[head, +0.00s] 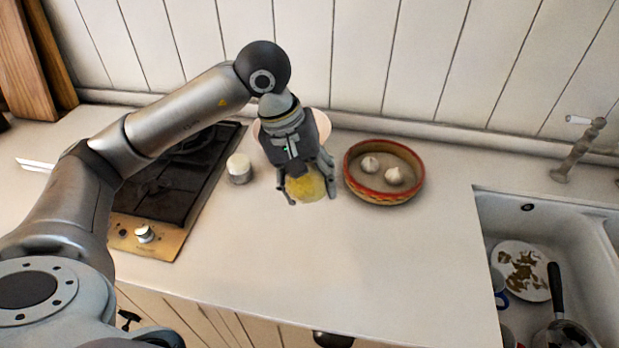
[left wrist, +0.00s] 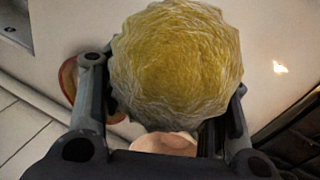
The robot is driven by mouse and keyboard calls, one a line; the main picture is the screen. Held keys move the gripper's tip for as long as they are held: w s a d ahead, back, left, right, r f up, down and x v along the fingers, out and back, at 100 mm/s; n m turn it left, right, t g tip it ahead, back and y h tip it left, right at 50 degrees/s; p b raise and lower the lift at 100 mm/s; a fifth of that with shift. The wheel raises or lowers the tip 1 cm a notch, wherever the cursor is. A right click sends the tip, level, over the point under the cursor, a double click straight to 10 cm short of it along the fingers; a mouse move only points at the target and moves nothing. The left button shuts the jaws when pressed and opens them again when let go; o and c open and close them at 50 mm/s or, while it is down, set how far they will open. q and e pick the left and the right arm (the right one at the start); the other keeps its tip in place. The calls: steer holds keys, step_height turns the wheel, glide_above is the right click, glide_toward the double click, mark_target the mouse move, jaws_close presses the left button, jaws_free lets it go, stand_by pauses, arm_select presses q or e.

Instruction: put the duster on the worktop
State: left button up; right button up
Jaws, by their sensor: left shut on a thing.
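The duster (head: 305,187), a rounded yellow clump, is between the fingers of my left gripper (head: 308,190), which is shut on it. In the left wrist view the duster (left wrist: 175,62) fills the space between the two dark fingers and hides much behind it. The gripper points down over the pale worktop (head: 390,260), between the hob and the red-rimmed bowl. I cannot tell whether the duster touches the worktop. My right gripper is not in view.
A red-rimmed bowl (head: 383,199) with white bulbs is close right of the gripper. A pale pink bowl (head: 318,122) is partly hidden behind it. A white-topped jar (head: 239,168) and hob (head: 177,183) are left; a sink (head: 490,205) is right. The worktop's front middle is clear.

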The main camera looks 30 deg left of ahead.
arm_select(q)
steer(key=shift+f, duration=0.1)
steer(key=o, duration=1)
